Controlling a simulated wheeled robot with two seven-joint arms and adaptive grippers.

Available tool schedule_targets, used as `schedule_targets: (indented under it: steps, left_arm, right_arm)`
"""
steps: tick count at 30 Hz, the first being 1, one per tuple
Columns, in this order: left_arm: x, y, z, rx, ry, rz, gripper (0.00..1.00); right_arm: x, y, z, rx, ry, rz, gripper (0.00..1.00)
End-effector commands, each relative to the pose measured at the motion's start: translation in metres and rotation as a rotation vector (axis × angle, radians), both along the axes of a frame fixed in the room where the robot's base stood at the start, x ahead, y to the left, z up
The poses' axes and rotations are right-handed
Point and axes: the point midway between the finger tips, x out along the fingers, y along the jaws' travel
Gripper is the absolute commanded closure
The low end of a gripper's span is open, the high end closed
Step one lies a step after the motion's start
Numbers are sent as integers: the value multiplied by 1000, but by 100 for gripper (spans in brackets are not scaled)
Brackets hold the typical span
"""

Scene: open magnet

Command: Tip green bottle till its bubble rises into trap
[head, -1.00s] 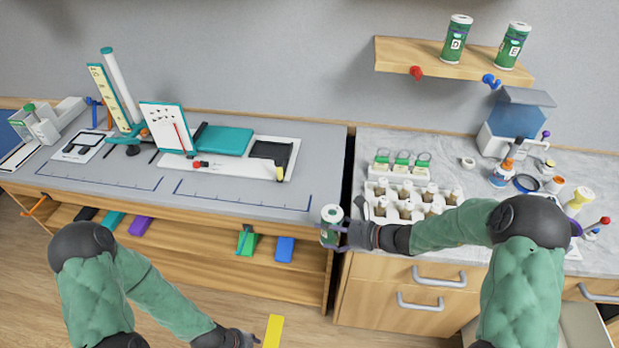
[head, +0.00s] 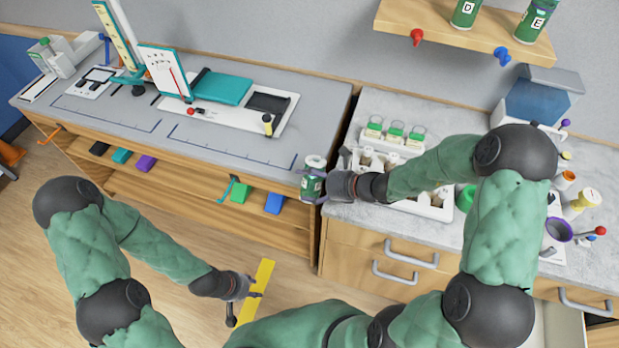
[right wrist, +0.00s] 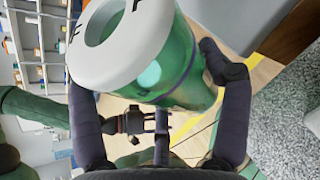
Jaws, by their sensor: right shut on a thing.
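My right gripper (head: 325,187) is shut on a green bottle (head: 311,184) with a white cap, in front of the gap between the two benches. The bottle looks near upright in the head view. In the right wrist view the green bottle (right wrist: 185,75) lies between the two dark fingers of the gripper (right wrist: 160,85), its white ring-shaped cap toward the upper left. A pale round spot shows through its green wall; I cannot tell whether it is the bubble. The trap is not clearly seen. My left gripper (head: 258,284) is open and empty, low over the floor.
Two green bottles marked D (head: 467,12) and E (head: 535,20) stand on the wall shelf (head: 450,30). A white rack (head: 432,208) of vials sits on the right bench, partly behind my right arm. The grey left bench (head: 235,145) has bare room along its front.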

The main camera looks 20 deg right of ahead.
Motion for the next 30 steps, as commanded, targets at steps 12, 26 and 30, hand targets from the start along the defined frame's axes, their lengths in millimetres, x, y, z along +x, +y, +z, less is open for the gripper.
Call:
schedule_targets:
  steps: [12,26,30]
  left_arm:
    - [0,0,52,0,1,0,60]
    - [0,0,66,0,1,0,60]
    - [0,0,65,0,1,0,60]
  right_arm:
    - [10,-8,-1,138,182,1,71]
    - [14,-11,-8,198,258,2,71]
    - [14,-11,-8,197,257,1,71]
